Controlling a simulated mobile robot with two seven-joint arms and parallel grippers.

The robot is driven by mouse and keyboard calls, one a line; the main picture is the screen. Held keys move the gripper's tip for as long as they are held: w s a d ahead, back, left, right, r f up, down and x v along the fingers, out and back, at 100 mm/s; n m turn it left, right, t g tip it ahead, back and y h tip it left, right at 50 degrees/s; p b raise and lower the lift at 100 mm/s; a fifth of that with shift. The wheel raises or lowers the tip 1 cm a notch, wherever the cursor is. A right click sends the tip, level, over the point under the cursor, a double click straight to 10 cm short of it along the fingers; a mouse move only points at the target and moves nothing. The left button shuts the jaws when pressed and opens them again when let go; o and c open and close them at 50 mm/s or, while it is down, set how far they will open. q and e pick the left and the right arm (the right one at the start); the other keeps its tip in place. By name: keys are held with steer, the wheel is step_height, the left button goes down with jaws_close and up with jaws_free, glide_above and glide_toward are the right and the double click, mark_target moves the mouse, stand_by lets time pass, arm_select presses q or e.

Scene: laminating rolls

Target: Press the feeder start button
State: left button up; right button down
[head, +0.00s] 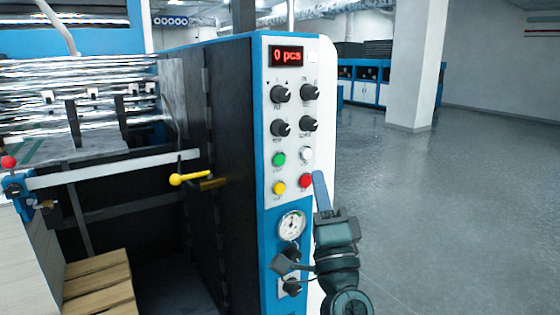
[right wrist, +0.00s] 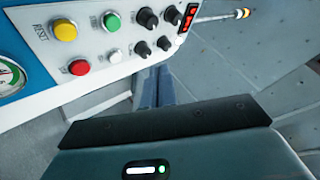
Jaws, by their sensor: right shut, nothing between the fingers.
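The control panel (head: 318,130) on the machine's end carries a green button (head: 278,159), a white button (head: 306,154), a yellow button (head: 278,188) and a red button (head: 305,181). The right wrist view also shows the green (right wrist: 111,22), white (right wrist: 115,57), yellow (right wrist: 65,30) and red (right wrist: 79,67) buttons. The yellow one's label reads RESET; I cannot read which is feeder start. My right gripper (head: 319,178) is shut and empty, its fingertips just right of the red button and below the white one. In the right wrist view, its fingers (right wrist: 156,78) appear beside the panel's edge. My left gripper is out of view.
Above the buttons are several black knobs and a red display (head: 286,56) reading 0 pcs. A gauge (head: 291,225) sits below them. A yellow-handled lever (head: 188,178) sticks out to the left. The floor right of the machine is clear up to a white pillar (head: 416,65).

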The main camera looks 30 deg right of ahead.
mark_target(279, 159)
arm_select(q)
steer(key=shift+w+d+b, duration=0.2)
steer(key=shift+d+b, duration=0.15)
steer(key=shift+b, duration=0.55)
arm_select(e)
steer(key=shift+w+a, duration=0.2)
steer(key=shift+w, duration=1.9)
steer(key=shift+w+a, duration=0.15)
steer(key=shift+w, duration=1.95)
steer(key=shift+y, duration=0.3)
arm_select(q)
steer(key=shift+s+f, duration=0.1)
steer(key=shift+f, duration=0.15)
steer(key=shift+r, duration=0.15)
arm_select(e)
steer(key=shift+w, duration=0.4)
